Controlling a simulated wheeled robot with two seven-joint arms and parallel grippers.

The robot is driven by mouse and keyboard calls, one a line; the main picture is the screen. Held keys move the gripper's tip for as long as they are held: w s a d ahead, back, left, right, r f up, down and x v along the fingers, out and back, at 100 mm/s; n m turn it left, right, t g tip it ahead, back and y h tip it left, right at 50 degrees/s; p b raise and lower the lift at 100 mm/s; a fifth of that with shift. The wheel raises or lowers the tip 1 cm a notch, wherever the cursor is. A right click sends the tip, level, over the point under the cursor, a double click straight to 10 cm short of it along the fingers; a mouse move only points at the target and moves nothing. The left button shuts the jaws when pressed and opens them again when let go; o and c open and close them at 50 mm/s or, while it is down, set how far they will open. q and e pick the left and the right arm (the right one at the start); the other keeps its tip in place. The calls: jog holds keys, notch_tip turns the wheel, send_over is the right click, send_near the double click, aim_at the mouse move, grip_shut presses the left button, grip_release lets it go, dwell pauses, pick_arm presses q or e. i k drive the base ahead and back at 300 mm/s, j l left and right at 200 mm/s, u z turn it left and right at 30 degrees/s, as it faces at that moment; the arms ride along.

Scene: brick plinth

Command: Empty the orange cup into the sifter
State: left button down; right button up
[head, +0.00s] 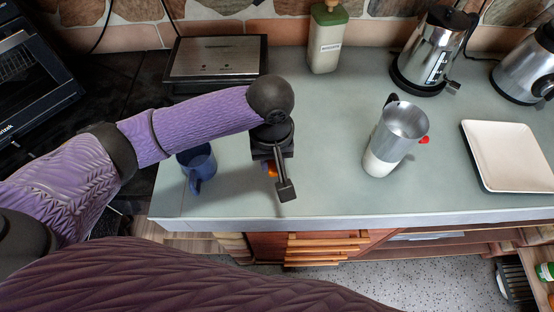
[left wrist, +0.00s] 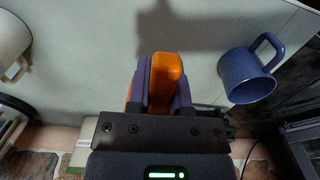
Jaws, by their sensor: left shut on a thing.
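My left gripper (head: 278,175) hangs over the counter near its front edge, left of the middle. It is shut on the orange cup (head: 271,170), which is mostly hidden behind the gripper in the head view. In the left wrist view an orange part of the cup (left wrist: 168,75) sits between the two fingers. The sifter (head: 397,130) stands to the right of the gripper, apart from it. It has an open metal top, a white lower part, a dark handle and a red knob. The cup's contents are not visible. My right gripper is not in view.
A blue mug (head: 197,165) stands close left of the gripper; it also shows in the left wrist view (left wrist: 246,76). A square white plate (head: 510,155) lies right. A scale (head: 216,58), bottle (head: 326,38) and kettle (head: 432,50) stand behind. The counter between gripper and sifter is clear.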

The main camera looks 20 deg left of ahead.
aim_at(402, 125)
jog(key=i+l, duration=0.1)
jog(key=l, duration=0.3)
jog(key=i+l, duration=0.1)
jog(key=l, duration=0.3)
jog(key=i+l, duration=0.1)
jog(key=l, duration=0.3)
